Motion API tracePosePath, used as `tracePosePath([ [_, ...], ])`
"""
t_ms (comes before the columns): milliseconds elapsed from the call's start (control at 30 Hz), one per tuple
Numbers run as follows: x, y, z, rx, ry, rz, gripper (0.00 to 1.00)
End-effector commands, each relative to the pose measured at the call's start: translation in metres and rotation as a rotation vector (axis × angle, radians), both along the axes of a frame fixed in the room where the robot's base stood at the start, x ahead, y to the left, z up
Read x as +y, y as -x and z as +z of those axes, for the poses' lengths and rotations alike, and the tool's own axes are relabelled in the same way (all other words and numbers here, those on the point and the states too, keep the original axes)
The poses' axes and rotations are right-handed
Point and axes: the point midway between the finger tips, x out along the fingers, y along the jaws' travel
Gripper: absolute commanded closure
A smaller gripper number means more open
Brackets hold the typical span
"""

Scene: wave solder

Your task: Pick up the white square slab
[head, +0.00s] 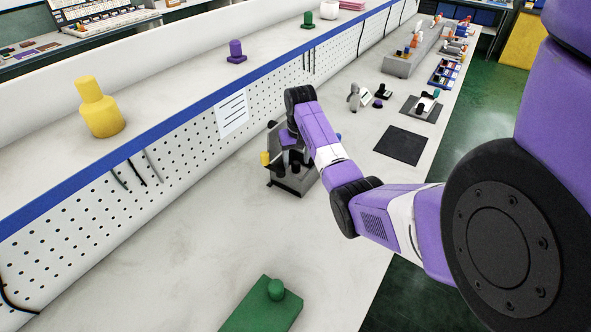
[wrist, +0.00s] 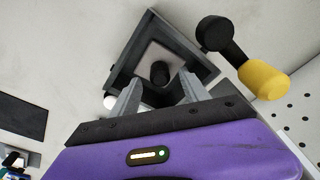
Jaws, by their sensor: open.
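The white square slab (wrist: 151,57), pale grey-white with a black knob (wrist: 160,72) at its middle, lies inside a dark grey square-rimmed fixture (wrist: 200,62) in the wrist view. My gripper (wrist: 160,84) is open, its two grey fingers apart on either side of the knob as seen from the wrist; contact cannot be told. In the head view the fixture (head: 297,185) stands on the bench beneath my wrist, and the slab itself is mostly hidden there.
A yellow-handled lever (wrist: 263,80) sits beside the fixture. A perforated panel (head: 190,140) runs behind the bench. A dark mat (head: 402,145) lies to the right, and a green block with a knob (head: 262,307) lies at the front. The bench between is clear.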

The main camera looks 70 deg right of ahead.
Motion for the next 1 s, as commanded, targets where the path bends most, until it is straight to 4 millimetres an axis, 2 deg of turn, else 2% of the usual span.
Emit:
tracePosePath([
  [200,-0.003,-0.002,-0.021,-0.001,0.000,0.001,0.46],
  [433,-0.003,-0.002,-0.022,-0.001,0.000,0.001,0.46],
  [467,-0.003,-0.002,-0.022,-0.001,0.000,0.001,0.50],
  [700,-0.003,-0.002,-0.022,-0.001,0.000,0.001,0.97],
  [733,-0.003,-0.002,-0.022,-0.001,0.000,0.001,1.00],
  [1000,-0.003,-0.002,-0.022,-0.002,0.001,0.001,1.00],
])
